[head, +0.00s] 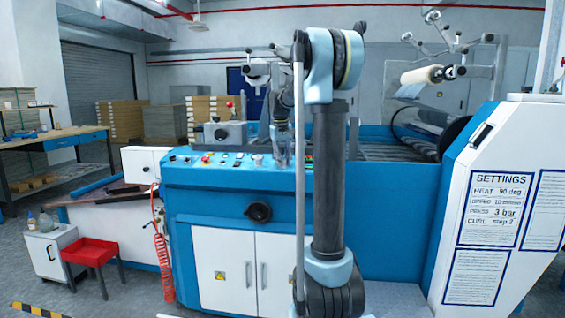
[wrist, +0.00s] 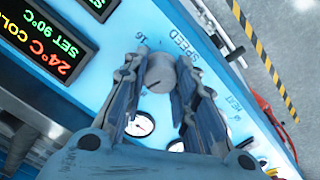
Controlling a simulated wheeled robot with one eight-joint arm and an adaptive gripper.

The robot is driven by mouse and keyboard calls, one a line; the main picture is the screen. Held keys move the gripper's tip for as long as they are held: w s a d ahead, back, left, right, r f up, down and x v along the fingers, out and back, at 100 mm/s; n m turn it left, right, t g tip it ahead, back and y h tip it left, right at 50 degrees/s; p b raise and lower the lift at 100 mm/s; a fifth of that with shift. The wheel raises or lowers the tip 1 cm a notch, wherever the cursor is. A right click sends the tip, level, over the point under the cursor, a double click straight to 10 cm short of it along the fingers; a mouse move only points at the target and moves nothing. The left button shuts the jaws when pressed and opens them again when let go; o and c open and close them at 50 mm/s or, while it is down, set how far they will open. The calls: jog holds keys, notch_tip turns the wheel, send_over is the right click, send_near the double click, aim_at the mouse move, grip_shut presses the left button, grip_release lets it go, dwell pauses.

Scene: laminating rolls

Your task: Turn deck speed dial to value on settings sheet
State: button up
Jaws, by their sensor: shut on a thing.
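My gripper (wrist: 162,66) is shut on a grey round speed dial (wrist: 160,74), with one finger on each side of it. The word SPEED is printed beside the dial and a 16 mark stands near its rim. A dark pointer line shows on the dial face, but the value it points to is hard to read. In the head view my gripper (head: 281,152) reaches down to the blue deck panel, and I cannot make out the dial there. The settings sheet (head: 488,208) on the right reads heat 90 deg, press 3 bar, curl step 2; its speed line is blurred, perhaps 10 m/min.
Lit displays (wrist: 52,45) read 24°C COLD and SET 90°C. A white gauge (wrist: 139,124) and a HEAT label lie close to my fingers. Other buttons and knobs (head: 205,159) line the panel.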

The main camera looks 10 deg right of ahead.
dwell(0.3)
jog(key=o, duration=1.1)
jog(key=r, duration=0.4)
jog(key=s+r, duration=0.1)
jog(key=r, duration=0.6)
jog(key=shift+s+a+r, duration=0.25)
jog(key=shift+a+r, duration=0.1)
jog(key=shift+a, duration=0.05)
jog(key=shift+s, duration=0.15)
